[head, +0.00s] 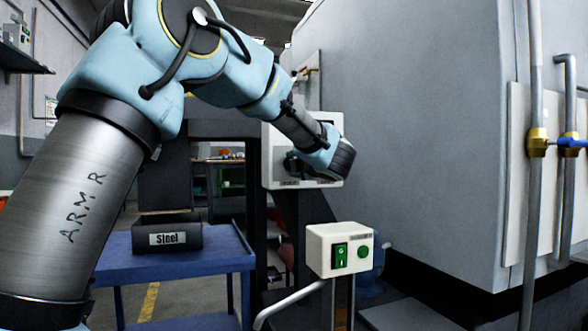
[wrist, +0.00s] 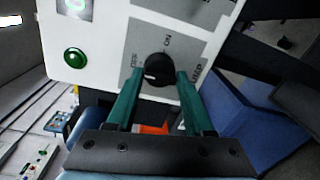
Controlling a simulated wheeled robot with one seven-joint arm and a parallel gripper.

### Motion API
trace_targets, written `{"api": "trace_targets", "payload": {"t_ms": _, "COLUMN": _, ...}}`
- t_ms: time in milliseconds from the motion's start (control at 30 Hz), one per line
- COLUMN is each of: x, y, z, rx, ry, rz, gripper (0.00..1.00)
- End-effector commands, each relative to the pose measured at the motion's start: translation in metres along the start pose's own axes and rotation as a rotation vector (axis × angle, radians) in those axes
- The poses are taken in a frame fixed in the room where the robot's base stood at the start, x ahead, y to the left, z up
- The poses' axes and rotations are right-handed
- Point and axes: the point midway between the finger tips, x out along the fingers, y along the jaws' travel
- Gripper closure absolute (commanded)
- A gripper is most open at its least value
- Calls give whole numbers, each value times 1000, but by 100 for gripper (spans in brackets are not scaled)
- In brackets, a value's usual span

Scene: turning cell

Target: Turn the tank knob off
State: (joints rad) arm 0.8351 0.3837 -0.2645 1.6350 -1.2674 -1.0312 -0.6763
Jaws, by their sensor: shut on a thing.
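The tank knob (wrist: 157,68) is a round black knob on a grey label plate of a white control panel (wrist: 105,45). In the wrist view, "ON" is printed above it, with more lettering to its left and right that I cannot read surely. A small pale mark shows on the knob's lower left. My gripper (wrist: 159,75) has its two green fingers on either side of the knob and is shut on it. In the head view, the panel (head: 271,146) stands behind my wrist, which hides the knob.
A round green button (wrist: 75,57) sits left of the knob. Below the panel, a white switch box (head: 318,250) stands on a post. A blue table (head: 120,247) carries a black "Steel" bin (head: 190,236). A large grey tank (head: 420,120) fills the right side, with pipes beside it.

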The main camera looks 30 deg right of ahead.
Motion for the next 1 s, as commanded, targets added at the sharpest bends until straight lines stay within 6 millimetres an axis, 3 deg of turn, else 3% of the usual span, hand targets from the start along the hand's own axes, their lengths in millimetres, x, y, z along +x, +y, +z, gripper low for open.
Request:
{"api": "trace_targets", "payload": {"t_ms": 367, "x": -1, "y": 4, "z": 1, "rx": -8, "ry": -3, "rz": 5, "gripper": 100}}
{"api": "trace_targets", "payload": {"t_ms": 400, "x": -1, "y": 4, "z": 1, "rx": -8, "ry": -3, "rz": 5, "gripper": 45}}
{"api": "trace_targets", "payload": {"t_ms": 600, "x": 0, "y": 2, "z": 1, "rx": -6, "ry": -1, "rz": 3, "gripper": 22}}
{"api": "trace_targets", "payload": {"t_ms": 867, "x": -1, "y": 1, "z": 0, "rx": -4, "ry": 0, "rz": 1, "gripper": 21}}
{"api": "trace_targets", "payload": {"t_ms": 1000, "x": -11, "y": 2, "z": 1, "rx": -3, "ry": -2, "rz": 1, "gripper": 21}}
